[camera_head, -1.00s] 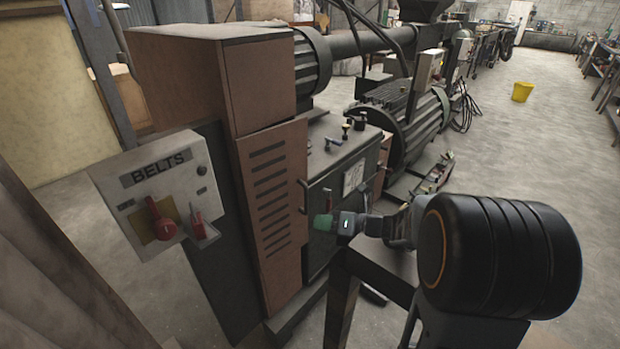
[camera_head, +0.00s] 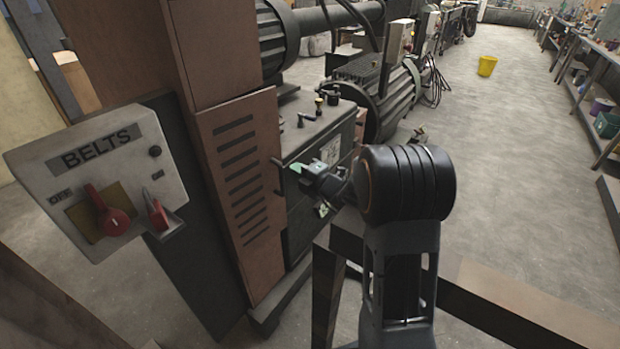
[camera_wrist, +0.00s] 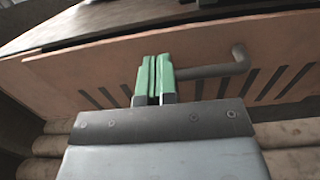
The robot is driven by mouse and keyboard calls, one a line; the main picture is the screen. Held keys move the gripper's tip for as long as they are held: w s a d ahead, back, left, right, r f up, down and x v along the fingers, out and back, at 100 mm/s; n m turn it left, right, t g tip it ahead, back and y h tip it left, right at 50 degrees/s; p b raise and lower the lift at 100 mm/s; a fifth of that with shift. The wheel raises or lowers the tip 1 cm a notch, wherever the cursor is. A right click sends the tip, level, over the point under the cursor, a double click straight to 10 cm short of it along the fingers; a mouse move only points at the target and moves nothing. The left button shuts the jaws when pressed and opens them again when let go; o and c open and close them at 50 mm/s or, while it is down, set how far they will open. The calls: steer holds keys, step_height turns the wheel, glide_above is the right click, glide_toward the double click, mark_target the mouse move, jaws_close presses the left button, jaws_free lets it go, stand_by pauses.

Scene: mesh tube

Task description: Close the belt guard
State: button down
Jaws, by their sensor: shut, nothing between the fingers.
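The belt guard (camera_head: 240,175) is a brown upright panel with a column of dark slots, left of centre in the head view. It fills much of the wrist view (camera_wrist: 285,50), with a bent bar handle (camera_wrist: 215,70) on its face. In the head view, the dark handle (camera_head: 280,178) is at the panel's right edge. My gripper (camera_head: 296,168) is just right of it. In the wrist view, its green fingers (camera_wrist: 154,68) are shut and empty beside the handle's left end. I cannot tell whether they touch it, nor how far ajar the panel is.
A grey BELTS control box (camera_head: 95,180) with red switches stands at left. The machine's dark cabinet (camera_head: 325,130) is behind my gripper. Open concrete floor (camera_head: 500,170) extends right, with a yellow bucket (camera_head: 487,66).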

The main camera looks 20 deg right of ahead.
mark_target(281, 160)
steer(key=shift+x, duration=2.25)
